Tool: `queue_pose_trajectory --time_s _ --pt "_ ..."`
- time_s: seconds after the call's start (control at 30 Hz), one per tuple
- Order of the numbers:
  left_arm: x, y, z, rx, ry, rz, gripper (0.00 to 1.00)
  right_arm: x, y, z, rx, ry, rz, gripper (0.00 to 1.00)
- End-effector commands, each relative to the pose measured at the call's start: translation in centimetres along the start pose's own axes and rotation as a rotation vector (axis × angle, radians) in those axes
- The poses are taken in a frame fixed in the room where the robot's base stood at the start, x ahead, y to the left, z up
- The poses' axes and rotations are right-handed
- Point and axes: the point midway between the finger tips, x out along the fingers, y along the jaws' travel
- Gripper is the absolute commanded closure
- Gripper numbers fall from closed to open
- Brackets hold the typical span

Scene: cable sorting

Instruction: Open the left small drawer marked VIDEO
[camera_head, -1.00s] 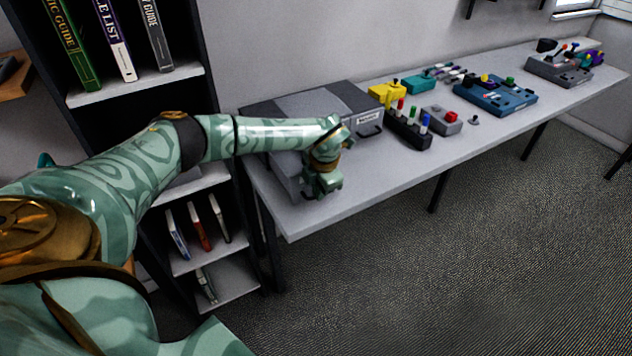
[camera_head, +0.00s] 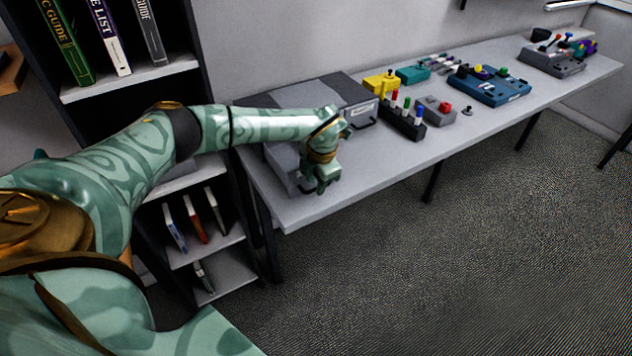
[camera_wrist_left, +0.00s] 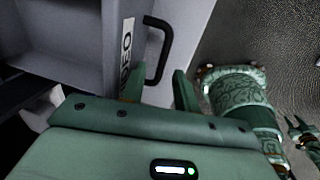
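The left small drawer (camera_head: 283,163) marked VIDEO sticks out from the front of the grey drawer unit (camera_head: 318,92) on the table. The left wrist view shows part of its VIDEO label (camera_wrist_left: 127,45), its black bar handle (camera_wrist_left: 165,50) and some of its hollow inside. My left gripper (camera_head: 318,185) is at the drawer's front, fingers pointing at it. In the left wrist view the gripper (camera_wrist_left: 159,90) is open, its two fingers apart, with the near end of the handle in the gap. I cannot tell whether they touch.
The right small drawer's label (camera_head: 363,109) shows beside my wrist; that drawer is shut. Right of it stand a black connector box (camera_head: 403,125), a yellow box (camera_head: 381,84) and a blue box (camera_head: 489,88). A bookcase (camera_head: 130,78) stands left. Floor before the table is clear.

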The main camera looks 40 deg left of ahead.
Motion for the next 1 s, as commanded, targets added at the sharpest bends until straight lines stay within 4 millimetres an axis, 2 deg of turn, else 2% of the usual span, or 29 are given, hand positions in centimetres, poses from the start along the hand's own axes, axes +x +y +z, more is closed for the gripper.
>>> queue_pose_trajectory --time_s 0.3,0.5,0.7,1.0 --pt "-8.4 0.1 0.1 0.001 -0.006 0.002 0.69 -2.3 0.2 -0.6 0.001 0.012 0.004 0.64" --pt "-12.9 0.1 0.0 0.000 -0.005 0.001 0.69 -3.1 0.3 -0.8 0.002 0.015 0.005 0.64" --pt "-15.1 0.0 0.1 0.000 -0.004 0.001 0.69 -3.4 0.2 -0.9 0.002 0.017 0.005 0.64" --pt "-15.4 0.0 0.0 0.000 -0.002 0.000 0.69 -3.3 0.0 -1.0 0.003 0.018 0.002 0.64"
